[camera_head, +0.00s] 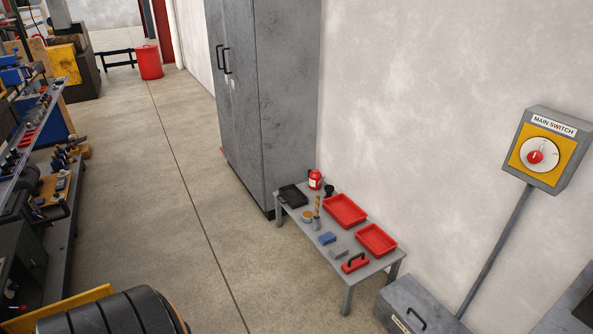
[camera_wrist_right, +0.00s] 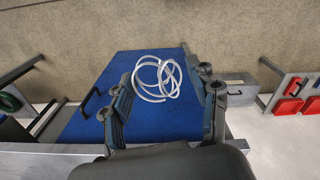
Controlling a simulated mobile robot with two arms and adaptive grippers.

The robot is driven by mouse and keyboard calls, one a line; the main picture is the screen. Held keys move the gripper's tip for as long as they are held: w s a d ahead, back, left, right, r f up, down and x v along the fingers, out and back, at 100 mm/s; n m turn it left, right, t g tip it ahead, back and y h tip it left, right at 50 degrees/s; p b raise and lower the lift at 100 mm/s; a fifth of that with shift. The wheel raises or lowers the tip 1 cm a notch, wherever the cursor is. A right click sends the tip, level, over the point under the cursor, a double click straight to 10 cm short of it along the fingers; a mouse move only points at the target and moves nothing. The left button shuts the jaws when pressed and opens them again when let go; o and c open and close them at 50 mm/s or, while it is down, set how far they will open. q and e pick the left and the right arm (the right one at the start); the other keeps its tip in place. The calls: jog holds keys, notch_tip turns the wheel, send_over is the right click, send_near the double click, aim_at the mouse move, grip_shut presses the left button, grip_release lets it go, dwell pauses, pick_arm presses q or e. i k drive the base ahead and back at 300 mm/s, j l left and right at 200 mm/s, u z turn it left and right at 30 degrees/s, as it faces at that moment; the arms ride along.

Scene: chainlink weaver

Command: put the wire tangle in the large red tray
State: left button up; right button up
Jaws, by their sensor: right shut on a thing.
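The wire tangle (camera_wrist_right: 157,78) is a loose bundle of pale, silvery loops. It shows in the right wrist view between the fingers of my right gripper (camera_wrist_right: 166,90), which is shut on it. In the head view a larger red tray (camera_head: 345,211) lies on a low grey table, near the wall. A smaller red tray (camera_head: 376,240) lies closer to the table's near end. Red trays also show at the right edge of the wrist view, well away from the gripper. Neither gripper shows in the head view, and my left gripper is out of sight.
The low table (camera_head: 340,252) also holds a black tray (camera_head: 293,197), a red can (camera_head: 315,179), a blue block (camera_head: 327,238) and a red-based handled tool (camera_head: 355,263). A tall grey cabinet (camera_head: 265,90) stands behind it. A grey box (camera_head: 420,307) sits nearby.

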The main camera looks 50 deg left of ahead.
aim_at(343, 213)
jog(key=i+j+u, duration=0.35)
jog(key=i+j, duration=0.25)
jog(key=i+j+u, duration=0.3)
jog(key=i+j, duration=0.85)
jog(key=i, duration=0.15)
jog(key=i+j, duration=0.45)
jog(key=i, duration=0.2)
jog(key=i+j, duration=0.5)
jog(key=i, duration=0.15)
